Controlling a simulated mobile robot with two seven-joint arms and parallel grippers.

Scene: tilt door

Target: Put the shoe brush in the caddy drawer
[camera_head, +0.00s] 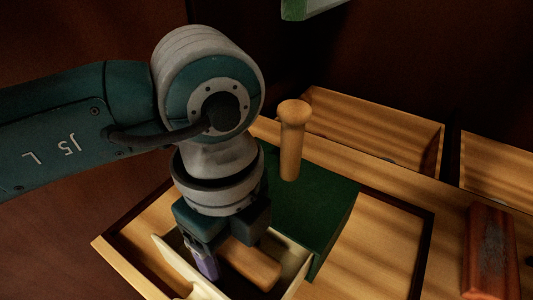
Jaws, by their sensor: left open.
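The caddy (318,205) is a dark green block with an upright wooden knob (291,140) on top. Its cream-walled drawer (180,266) is pulled out toward the front. A rounded tan wooden piece, which looks like the shoe brush (256,267), lies inside the drawer, partly hidden by my gripper. My left gripper (222,256) points down into the drawer and is open, with one purple-tipped finger beside the wooden piece. The other finger is mostly hidden, and I cannot tell whether either touches the piece. My right gripper is not in view.
The caddy stands in a shallow wooden tray area with a dark-edged border (421,243). Open wooden compartments (375,140) lie behind. A reddish-brown block with a grey worn top (490,250) sits at the right. A pale green-edged object (310,8) hangs at the top.

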